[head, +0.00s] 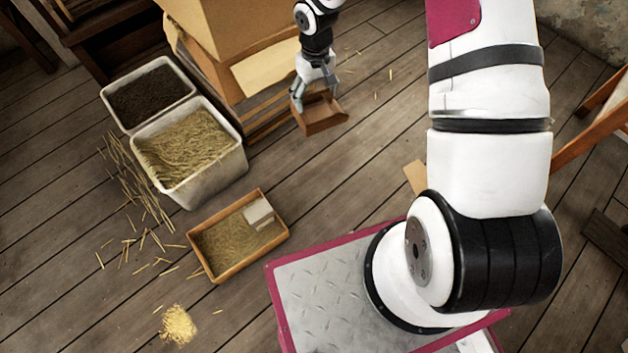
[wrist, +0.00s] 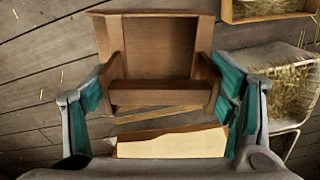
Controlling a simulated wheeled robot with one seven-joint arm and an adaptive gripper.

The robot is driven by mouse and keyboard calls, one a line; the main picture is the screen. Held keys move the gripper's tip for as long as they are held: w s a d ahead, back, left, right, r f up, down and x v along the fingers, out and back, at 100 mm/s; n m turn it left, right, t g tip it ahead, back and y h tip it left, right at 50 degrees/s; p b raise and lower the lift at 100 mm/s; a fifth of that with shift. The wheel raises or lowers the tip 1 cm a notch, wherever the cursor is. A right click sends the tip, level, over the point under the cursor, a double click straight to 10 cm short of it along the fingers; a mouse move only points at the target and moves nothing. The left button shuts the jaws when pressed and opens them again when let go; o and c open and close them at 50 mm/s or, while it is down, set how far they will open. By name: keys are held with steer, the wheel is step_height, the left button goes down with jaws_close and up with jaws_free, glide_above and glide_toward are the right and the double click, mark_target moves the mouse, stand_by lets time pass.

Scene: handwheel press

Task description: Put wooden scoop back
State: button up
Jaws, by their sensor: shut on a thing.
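The wooden scoop (head: 322,118) is a brown, open box-like scoop, held above the plank floor at the upper middle of the head view. My gripper (head: 311,97) is shut on it from above. In the wrist view the scoop (wrist: 155,48) fills the upper middle, with its open hollow facing the camera. The teal finger pads of my gripper (wrist: 160,97) sit on both sides of the scoop's near end. The scoop looks empty.
A large wooden structure (head: 215,25) stands just left of my gripper. Left of it are a white bin of dark matter (head: 119,123) and a white bin of straw (head: 212,181). A shallow wooden tray (head: 245,262) holds chaff and a pale block. Loose straw litters the floor.

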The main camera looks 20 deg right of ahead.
mark_target(312, 118)
steer(key=shift+n, duration=0.6)
steer(key=f, duration=0.8)
steer(key=f+b, duration=0.1)
steer(key=f, duration=0.3)
steer(key=shift+w+a+f, duration=0.3)
steer(key=shift+w+a, duration=0.05)
step_height(312, 118, down, 25)
steer(key=s+a+n+b, duration=0.1)
steer(key=s+b, duration=0.2)
steer(key=b, duration=0.3)
steer(key=shift+a+r+n, duration=0.2)
steer(key=shift+a+n, duration=0.2)
steer(key=shift+f, duration=0.15)
steer(key=o, duration=1.1)
steer(key=shift+o, duration=0.2)
step_height(312, 118, up, 12)
steer(key=p, duration=0.5)
